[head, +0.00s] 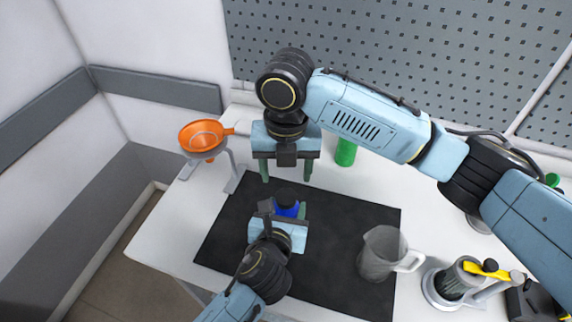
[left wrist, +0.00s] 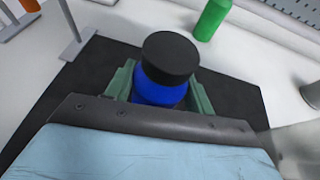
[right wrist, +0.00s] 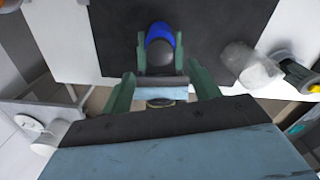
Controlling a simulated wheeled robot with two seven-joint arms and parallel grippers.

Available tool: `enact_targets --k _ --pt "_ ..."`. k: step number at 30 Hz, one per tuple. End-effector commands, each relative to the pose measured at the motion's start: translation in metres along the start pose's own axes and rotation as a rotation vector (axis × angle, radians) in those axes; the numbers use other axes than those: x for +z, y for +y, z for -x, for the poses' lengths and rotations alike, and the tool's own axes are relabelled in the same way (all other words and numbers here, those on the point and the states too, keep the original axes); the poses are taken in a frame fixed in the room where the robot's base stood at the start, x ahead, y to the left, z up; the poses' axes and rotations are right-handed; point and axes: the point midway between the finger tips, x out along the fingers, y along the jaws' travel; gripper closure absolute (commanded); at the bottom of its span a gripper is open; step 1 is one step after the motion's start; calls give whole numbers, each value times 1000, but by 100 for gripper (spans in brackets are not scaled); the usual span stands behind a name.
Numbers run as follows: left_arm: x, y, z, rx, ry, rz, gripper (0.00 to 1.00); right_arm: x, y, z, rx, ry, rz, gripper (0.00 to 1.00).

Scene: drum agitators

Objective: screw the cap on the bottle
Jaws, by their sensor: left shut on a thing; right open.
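A blue bottle (head: 288,209) stands over the black mat, and it also shows in the left wrist view (left wrist: 158,94). A black cap (left wrist: 170,56) sits on its top; I cannot tell how far it is threaded. It shows dark in the head view (head: 287,196). My left gripper (head: 285,212) is shut on the bottle, its green fingers on either side of the blue body. My right gripper (head: 286,176) is open and empty above the bottle and cap, fingers pointing down. In the right wrist view the cap (right wrist: 160,56) lies between and beyond the open fingers.
The black mat (head: 345,225) covers the middle of the white table. An orange funnel (head: 203,136) on a stand is at the left, and a green bottle (head: 346,152) is behind. A clear pitcher (head: 380,255) and a device with a yellow part (head: 487,270) stand at the right.

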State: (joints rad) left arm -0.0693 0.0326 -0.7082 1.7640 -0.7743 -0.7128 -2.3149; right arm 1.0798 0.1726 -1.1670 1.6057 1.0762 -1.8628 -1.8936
Motion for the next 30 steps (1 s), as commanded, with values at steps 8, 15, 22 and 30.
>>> enact_targets --k 8,15,22,30 --pt "-1 0 0 0 1 0 100 0 0 7 0 0 373 39" --pt "0 0 0 0 1 0 100 0 0 8 0 0 463 39" --pt "0 0 0 0 1 0 100 0 0 8 0 -1 462 39" --pt "0 0 0 0 1 0 100 -1 0 -13 -1 3 461 39"
